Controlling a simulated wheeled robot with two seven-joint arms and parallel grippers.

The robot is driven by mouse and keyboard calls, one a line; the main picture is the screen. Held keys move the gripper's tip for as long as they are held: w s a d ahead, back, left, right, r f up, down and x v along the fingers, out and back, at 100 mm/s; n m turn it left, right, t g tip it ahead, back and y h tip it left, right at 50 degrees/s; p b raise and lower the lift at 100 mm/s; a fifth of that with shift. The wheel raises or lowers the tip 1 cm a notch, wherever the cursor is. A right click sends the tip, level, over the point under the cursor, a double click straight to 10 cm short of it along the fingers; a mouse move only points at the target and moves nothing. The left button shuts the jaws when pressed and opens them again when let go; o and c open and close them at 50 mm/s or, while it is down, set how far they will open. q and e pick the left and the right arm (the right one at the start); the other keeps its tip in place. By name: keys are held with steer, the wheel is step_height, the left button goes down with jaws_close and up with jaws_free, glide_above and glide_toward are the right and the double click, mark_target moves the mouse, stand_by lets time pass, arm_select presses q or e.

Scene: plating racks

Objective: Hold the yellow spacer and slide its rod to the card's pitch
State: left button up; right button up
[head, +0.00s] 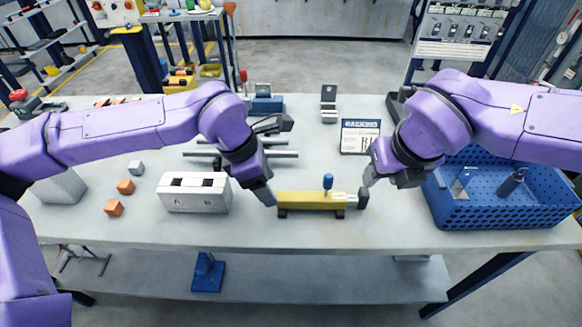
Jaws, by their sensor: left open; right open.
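The yellow spacer (305,199) lies lengthwise near the table's front edge, on small dark feet. A blue knob (327,182) stands on its top. A short silver rod (341,196) shows at its right end, with a dark block (363,199) at the tip. My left gripper (266,197) is open at the spacer's left end; I cannot tell whether it touches. My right gripper (368,185) is open just above the dark block, with nothing visibly held. The white card (360,137) stands behind, headed "RACKING"; its pitch figure is too small to read surely.
A grey block with slots (195,193) stands left of the spacer, near orange cubes (114,208). Metal bars (280,154) lie behind my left gripper. A blue perforated crate (480,215) is at the right. Bare table lies in front of the spacer.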

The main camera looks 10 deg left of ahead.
arm_select(q)
steer(key=w+r+t, duration=0.2)
steer(key=w+r, duration=0.1)
steer(key=w, duration=0.1)
steer(key=m+g, duration=0.2)
steer(key=g, duration=0.1)
glide_toward(307, 196)
steer(key=shift+s+f+h, duration=0.1)
steer(key=shift+f+h, duration=0.3)
steer(key=shift+f, duration=0.3)
steer(key=x, duration=1)
steer(key=shift+w+a, duration=0.1)
steer(key=shift+w, duration=0.1)
jaws_close()
